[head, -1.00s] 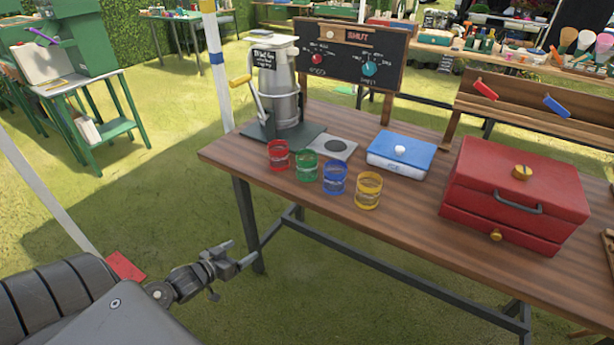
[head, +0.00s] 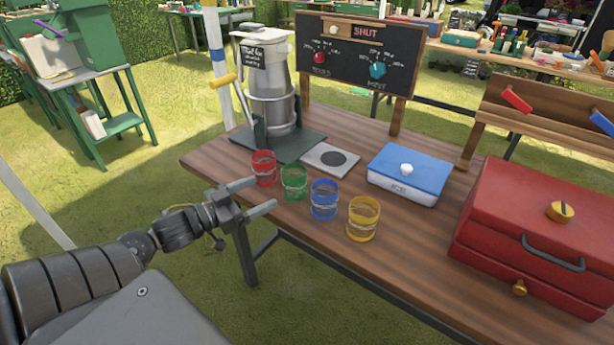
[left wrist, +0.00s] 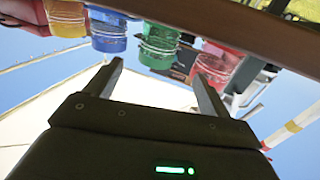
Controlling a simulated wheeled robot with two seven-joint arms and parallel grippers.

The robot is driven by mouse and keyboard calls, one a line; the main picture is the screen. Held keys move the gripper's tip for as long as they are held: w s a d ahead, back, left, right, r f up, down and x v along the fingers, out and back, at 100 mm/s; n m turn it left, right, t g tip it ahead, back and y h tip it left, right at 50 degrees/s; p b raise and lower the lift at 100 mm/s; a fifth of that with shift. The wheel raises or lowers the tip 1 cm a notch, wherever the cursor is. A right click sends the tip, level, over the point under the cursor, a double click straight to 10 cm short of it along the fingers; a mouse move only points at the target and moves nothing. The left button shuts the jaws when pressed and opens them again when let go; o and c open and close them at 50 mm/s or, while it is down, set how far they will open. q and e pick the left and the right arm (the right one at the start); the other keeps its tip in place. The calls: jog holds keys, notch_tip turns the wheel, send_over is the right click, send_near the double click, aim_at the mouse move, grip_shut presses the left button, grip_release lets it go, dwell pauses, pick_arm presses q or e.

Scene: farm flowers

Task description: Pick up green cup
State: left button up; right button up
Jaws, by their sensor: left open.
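The green cup (head: 294,182) stands upright on the wooden table (head: 420,235), between the red cup (head: 263,168) and the blue cup (head: 324,200). My left gripper (head: 252,198) is open and empty at the table's left front edge, just left of the green cup. One finger points towards the red cup, the other towards the green one. In the left wrist view the green cup (left wrist: 158,45) lies ahead between the two open fingers (left wrist: 160,75), with the red cup (left wrist: 218,62) beyond the right finger. My right gripper is out of view.
A yellow cup (head: 362,219) stands right of the blue one. Behind the row are a metal churn (head: 268,85) with a crank, a square plate (head: 331,158) and a blue-lidded ice box (head: 409,173). A red chest (head: 530,235) stands at the right.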

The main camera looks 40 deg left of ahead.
aim_at(283, 183)
pick_arm(q)
jog(key=shift+w+d+r, duration=0.15)
jog(key=shift+w, duration=0.35)
jog(key=shift+x, duration=2.6)
jog(key=x, duration=0.3)
jog(key=shift+w+d+f, duration=0.25)
jog(key=shift+w, duration=0.05)
jog(key=shift+w+d, duration=0.15)
jog(key=shift+w, duration=0.35)
jog(key=c, duration=1.1)
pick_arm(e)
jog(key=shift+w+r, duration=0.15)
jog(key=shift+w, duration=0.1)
pick_arm(q)
jog(key=shift+s, duration=0.1)
